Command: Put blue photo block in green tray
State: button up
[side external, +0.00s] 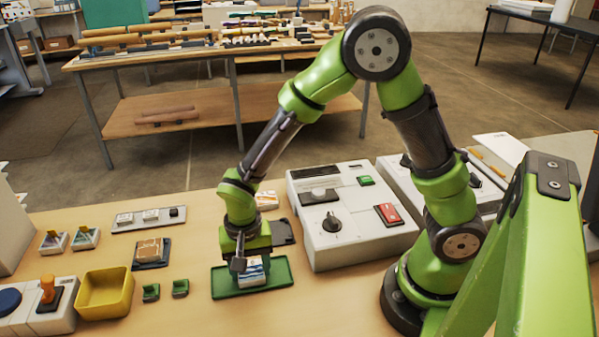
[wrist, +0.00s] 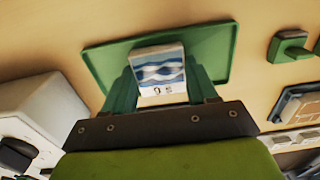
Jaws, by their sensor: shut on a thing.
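The blue photo block (side external: 252,271) is a small white block with a blue wave picture. It also shows in the wrist view (wrist: 159,70), between the two green fingers of my gripper (wrist: 160,88). My gripper (side external: 245,266) is shut on the block. The green tray (side external: 222,283) is a flat rectangle with a low rim on the table, and its rim shows in the wrist view (wrist: 228,45). The block is over the inside of the tray. I cannot tell whether its underside touches the tray floor.
A white laminator (side external: 350,240) with a black knob and a red switch stands close to the right of the tray. Left of the tray are two small green pieces (side external: 180,288), a yellow bin (side external: 105,292) and a dark-framed block (side external: 151,253).

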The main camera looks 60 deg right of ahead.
aim_at(250, 270)
jog(key=shift+f, duration=0.1)
jog(key=o, duration=1.1)
jog(key=shift+o, duration=0.2)
notch_tip(250, 270, up, 12)
jog(key=s+d+r+n+t+y, duration=0.2)
jog(key=s+d+r+n+t, duration=0.3)
jog(key=s+d+r+t, duration=0.2)
jog(key=shift+s+d+r, duration=1.05)
jog(key=shift+s+r, duration=0.15)
jog(key=shift+r, duration=1.1)
